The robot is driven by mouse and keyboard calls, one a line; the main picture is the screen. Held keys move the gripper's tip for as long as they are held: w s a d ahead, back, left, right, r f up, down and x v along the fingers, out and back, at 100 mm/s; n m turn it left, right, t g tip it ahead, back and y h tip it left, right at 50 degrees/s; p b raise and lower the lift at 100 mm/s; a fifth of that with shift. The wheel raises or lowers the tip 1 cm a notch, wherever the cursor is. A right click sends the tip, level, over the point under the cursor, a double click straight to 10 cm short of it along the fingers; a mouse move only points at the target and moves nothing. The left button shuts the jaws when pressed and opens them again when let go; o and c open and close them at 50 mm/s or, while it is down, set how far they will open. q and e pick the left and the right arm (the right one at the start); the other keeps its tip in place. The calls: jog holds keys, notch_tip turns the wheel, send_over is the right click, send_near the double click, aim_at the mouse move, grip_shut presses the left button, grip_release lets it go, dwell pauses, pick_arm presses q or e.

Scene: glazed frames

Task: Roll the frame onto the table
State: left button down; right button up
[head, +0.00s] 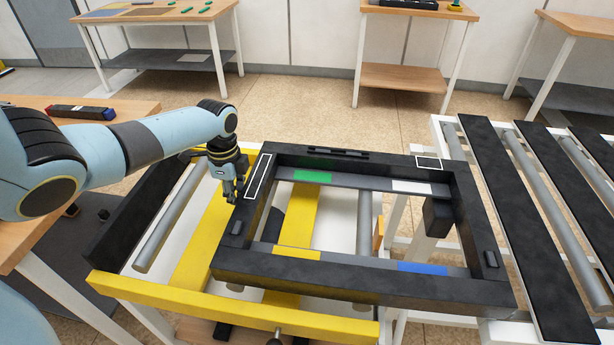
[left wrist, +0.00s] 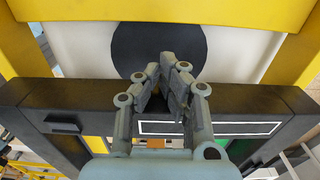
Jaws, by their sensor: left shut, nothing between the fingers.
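The black rectangular frame (head: 350,273) lies flat, its left part over a yellow-edged roller stand (head: 240,308) and its right end reaching the white-legged roller table (head: 493,150). Its inner edges carry green, white, yellow and blue patches. My left gripper (head: 231,192) is shut and empty, pointing down just outside the frame's left bar, near a white-outlined rectangle. In the left wrist view, the closed fingers (left wrist: 172,62) stand in front of the frame bar (left wrist: 60,112); whether they touch it I cannot tell. My right gripper is not in view.
The roller table has black strips and grey rollers (head: 535,180). A wooden bench (head: 130,105) stands at the left, holding a dark tool (head: 82,112). More benches (head: 415,12) stand along the back wall. Open speckled floor (head: 300,110) lies between.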

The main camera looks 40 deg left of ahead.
aim_at(265, 210)
pick_arm(q)
jog(key=shift+w+d, duration=0.35)
jog(key=shift+d, duration=0.25)
jog(key=shift+w+d, duration=0.35)
jog(key=shift+d, duration=0.2)
jog(key=shift+w+d+b, duration=0.3)
jog(key=shift+w+d, duration=0.35)
jog(key=shift+d, duration=0.35)
jog(key=shift+w+d+b, duration=0.25)
jog(key=shift+w+d, duration=0.35)
jog(key=shift+d, duration=0.35)
jog(key=shift+w+d+b, duration=0.3)
jog(key=shift+w+d, duration=0.25)
jog(key=shift+d, duration=0.3)
jog(key=shift+w+d+b, duration=0.25)
jog(key=shift+w+d, duration=0.25)
jog(key=shift+d, duration=0.35)
jog(key=shift+w+d+b, duration=0.3)
jog(key=shift+w+d, duration=0.1)
jog(key=shift+d, duration=0.3)
jog(key=shift+w+d+b, duration=0.35)
jog(key=shift+w+d, duration=0.05)
jog(key=shift+d, duration=0.25)
jog(key=shift+w+d+b, duration=0.3)
jog(key=shift+w+d, duration=0.1)
jog(key=shift+d, duration=0.3)
jog(key=w+d+b, duration=0.3)
jog(key=d, duration=0.2)
jog(key=shift+w+d, duration=0.15)
jog(key=shift+d, duration=0.05)
